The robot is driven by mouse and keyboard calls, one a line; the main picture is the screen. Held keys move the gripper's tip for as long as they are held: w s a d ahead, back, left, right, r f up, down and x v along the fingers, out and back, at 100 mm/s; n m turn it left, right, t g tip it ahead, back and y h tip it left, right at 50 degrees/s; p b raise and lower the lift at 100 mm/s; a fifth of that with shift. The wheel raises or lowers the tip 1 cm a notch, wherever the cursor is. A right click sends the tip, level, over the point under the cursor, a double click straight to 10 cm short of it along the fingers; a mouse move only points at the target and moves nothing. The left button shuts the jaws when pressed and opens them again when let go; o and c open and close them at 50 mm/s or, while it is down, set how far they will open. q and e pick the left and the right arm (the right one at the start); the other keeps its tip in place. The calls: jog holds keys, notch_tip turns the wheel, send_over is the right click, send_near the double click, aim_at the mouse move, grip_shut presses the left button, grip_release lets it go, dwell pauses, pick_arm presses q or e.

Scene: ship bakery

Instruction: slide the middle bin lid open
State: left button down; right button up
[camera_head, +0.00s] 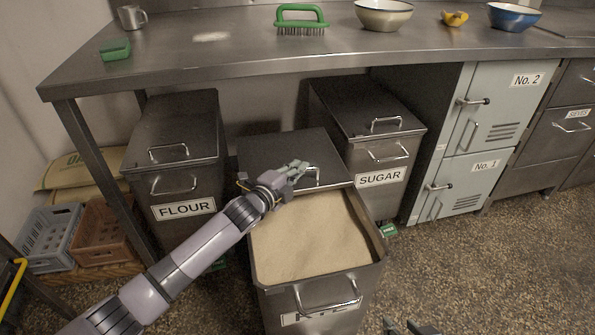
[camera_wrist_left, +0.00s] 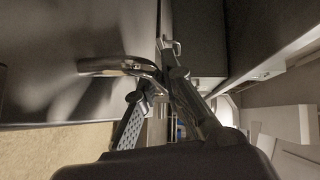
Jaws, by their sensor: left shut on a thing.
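The middle bin (camera_head: 375,275) stands pulled forward between the flour and sugar bins, with a pale grainy filling showing. Its dark metal lid (camera_head: 275,148) lies slid toward the back, so the front part of the bin is uncovered. My left gripper (camera_head: 298,172) is at the lid's handle (camera_head: 312,180), near the lid's front edge. In the left wrist view the fingers (camera_wrist_left: 150,100) are shut on the curved metal handle (camera_wrist_left: 105,65). The label on the bin's front is partly hidden by its front handle. My right gripper (camera_head: 408,328) shows only as dark tips at the bottom edge.
The flour bin (camera_head: 180,125) and sugar bin (camera_head: 365,105) stand at either side, lids closed. A steel counter (camera_head: 240,55) overhangs the bins, carrying a green brush (camera_head: 301,18) and bowls. Crates (camera_head: 48,235) sit at left. The floor at right (camera_head: 490,270) is clear.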

pick_arm(q)
jog(key=c, duration=1.7)
grip_release()
jog(key=v, duration=1.2)
jog(key=shift+f, duration=0.1)
